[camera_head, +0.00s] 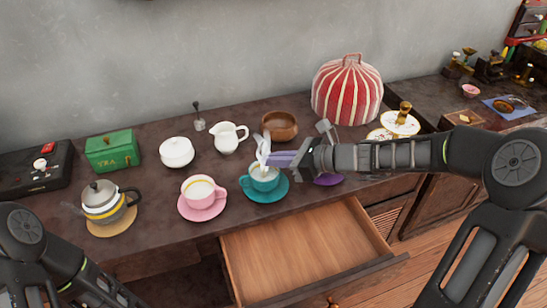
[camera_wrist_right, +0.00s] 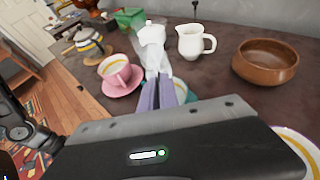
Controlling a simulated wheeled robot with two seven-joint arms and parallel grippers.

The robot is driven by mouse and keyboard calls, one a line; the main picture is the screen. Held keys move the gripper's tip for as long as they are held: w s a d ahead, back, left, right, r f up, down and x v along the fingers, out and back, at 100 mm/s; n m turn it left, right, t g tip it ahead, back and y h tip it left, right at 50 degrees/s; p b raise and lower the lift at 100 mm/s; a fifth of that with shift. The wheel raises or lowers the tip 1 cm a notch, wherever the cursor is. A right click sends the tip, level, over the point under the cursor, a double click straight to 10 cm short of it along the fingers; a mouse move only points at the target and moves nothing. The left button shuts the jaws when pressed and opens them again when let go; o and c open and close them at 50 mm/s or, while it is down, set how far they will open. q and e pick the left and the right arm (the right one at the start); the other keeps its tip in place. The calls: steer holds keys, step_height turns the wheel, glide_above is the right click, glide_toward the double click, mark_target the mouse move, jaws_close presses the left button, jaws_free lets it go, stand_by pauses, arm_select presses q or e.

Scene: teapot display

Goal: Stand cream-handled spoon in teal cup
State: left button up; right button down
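The teal cup (camera_head: 262,180) stands on a teal saucer (camera_head: 275,192) near the table's front edge, with pale liquid inside. My right gripper (camera_head: 270,158) reaches in from the right, its purple-grey fingers just above the cup's rim. It is shut on a cream-white piece (camera_head: 262,146), apparently the cream-handled spoon, which rises from over the cup. Its lower end is hard to make out. In the right wrist view the pale handle shows beyond the fingertips (camera_wrist_right: 158,88), which cover most of the teal cup and saucer. My left arm is at lower left; its gripper is out of view.
A pink cup (camera_head: 199,188) stands left of the teal one. Behind are a white jug (camera_head: 229,137), a wooden bowl (camera_head: 280,126) and a lidded white pot (camera_head: 176,152). An open, empty drawer (camera_head: 300,250) juts out in front.

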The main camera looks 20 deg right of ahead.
steer(key=shift+f, duration=0.25)
steer(key=c, duration=1.5)
jaws_free()
steer(key=shift+c, duration=0.2)
steer(key=shift+d, duration=0.1)
steer(key=v, duration=0.7)
steer(key=shift+s+d+r, duration=0.15)
steer(key=shift+s+r, duration=0.05)
steer(key=shift+s, duration=0.05)
steer(key=shift+f, duration=0.1)
